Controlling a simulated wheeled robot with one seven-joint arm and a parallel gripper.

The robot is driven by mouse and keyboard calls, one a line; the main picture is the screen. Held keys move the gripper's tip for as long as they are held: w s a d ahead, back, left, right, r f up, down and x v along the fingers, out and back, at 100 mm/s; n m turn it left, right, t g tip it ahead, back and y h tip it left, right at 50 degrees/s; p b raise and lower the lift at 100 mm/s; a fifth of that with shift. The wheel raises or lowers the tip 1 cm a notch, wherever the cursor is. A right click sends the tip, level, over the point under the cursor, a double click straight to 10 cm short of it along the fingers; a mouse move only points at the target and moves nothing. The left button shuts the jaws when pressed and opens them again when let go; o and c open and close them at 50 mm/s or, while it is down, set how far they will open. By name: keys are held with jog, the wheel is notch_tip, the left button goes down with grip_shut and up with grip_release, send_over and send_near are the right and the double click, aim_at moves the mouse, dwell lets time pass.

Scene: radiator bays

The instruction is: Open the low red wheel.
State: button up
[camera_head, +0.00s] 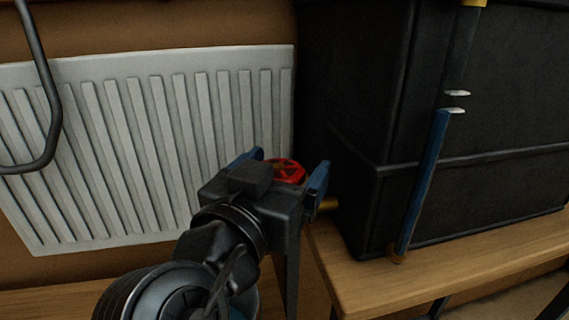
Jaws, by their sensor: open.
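The low red wheel (288,171) is a small round red handwheel at the lower right corner of the white radiator (150,140). My gripper (290,172) is open, with one blue-tipped finger to the left of the wheel and the other to its right. The wheel shows between the fingers; whether either finger touches it I cannot tell. My gripper's body hides the wheel's near lower side. A brass-coloured piece (328,204) shows just right of the gripper, below the wheel.
A large black box (370,100) stands close to the right on a wooden bench (450,270). A blue and dark pipe-like bar (424,180) runs up in front of it. A dark curved tube (50,90) hangs at the upper left.

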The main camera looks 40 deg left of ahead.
jog(key=shift+c, duration=0.4)
jog(key=c, duration=1)
jog(key=shift+w+y, duration=0.1)
jog(key=shift+y, duration=0.2)
jog(key=shift+n+g+y, duration=0.4)
jog(key=shift+n+y, duration=0.4)
jog(key=shift+y, duration=0.1)
jog(key=shift+a+n+g+y+p, duration=0.2)
jog(key=shift+n+g+y+p, duration=0.55)
jog(key=shift+y, duration=0.45)
jog(key=shift+s, duration=0.2)
jog(key=o, duration=1.1)
jog(key=shift+t, duration=0.25)
